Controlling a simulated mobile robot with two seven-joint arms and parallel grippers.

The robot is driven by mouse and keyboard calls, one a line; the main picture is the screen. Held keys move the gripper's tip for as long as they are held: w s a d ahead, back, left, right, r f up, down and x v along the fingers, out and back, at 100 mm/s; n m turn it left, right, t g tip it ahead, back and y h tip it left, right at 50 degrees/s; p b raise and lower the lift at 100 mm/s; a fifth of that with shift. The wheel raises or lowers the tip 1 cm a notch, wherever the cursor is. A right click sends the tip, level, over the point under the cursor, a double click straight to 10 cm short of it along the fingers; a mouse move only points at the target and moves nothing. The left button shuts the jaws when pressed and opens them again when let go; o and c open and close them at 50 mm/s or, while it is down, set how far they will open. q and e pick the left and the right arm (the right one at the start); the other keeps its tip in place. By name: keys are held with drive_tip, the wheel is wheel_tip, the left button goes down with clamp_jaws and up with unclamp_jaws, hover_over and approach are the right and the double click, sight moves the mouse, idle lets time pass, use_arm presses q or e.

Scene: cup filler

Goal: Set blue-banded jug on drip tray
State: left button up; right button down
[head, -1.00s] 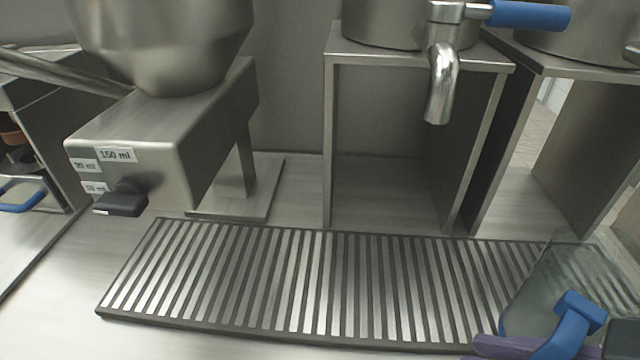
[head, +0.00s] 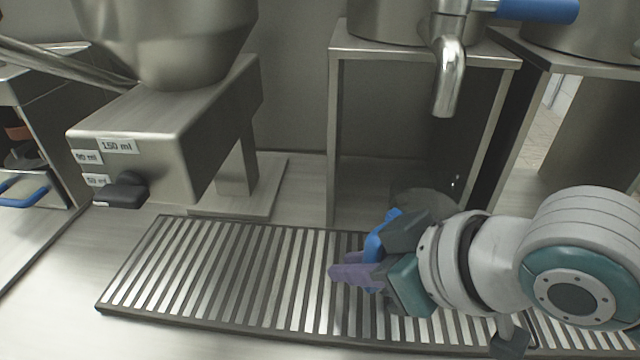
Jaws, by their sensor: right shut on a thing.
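The drip tray (head: 215,275) is a long slatted metal grate on the counter, across the middle of the head view. My right gripper (head: 362,262) is over the tray's right half, shut on the blue-banded jug (head: 376,240). The jug's blue part shows between the fingers, and its clear grey body shows faintly behind the gripper, below the metal spout (head: 447,80). Most of the jug is hidden by the gripper and wrist. I cannot tell whether its base touches the tray. My left gripper is not in view.
A steel dispenser (head: 165,150) with a black knob and volume labels stands behind the tray at left. A steel stand (head: 333,135) under the spout rises behind the tray, with another stand to its right. The tray's left half is clear.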

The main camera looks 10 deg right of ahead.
drive_tip(key=shift+f, duration=0.25)
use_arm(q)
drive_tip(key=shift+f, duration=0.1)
use_arm(e)
drive_tip(key=shift+f, duration=0.2)
drive_tip(key=c, duration=0.8)
unclamp_jaws()
drive_tip(key=shift+c, duration=0.2)
drive_tip(key=shift+r, duration=0.1)
drive_tip(key=shift+r, duration=0.2)
drive_tip(key=p+v, duration=0.3)
drive_tip(key=v, duration=0.8)
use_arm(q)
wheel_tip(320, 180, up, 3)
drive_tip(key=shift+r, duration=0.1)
use_arm(e)
drive_tip(key=s+d+f+m+g+h, duration=0.2)
drive_tip(key=s+d+m+g+h, duration=0.2)
drive_tip(key=s, duration=0.8)
drive_tip(key=shift+d+f+m+h, duration=0.2)
drive_tip(key=shift+d+m+h, duration=0.15)
drive_tip(key=shift+d, duration=0.4)
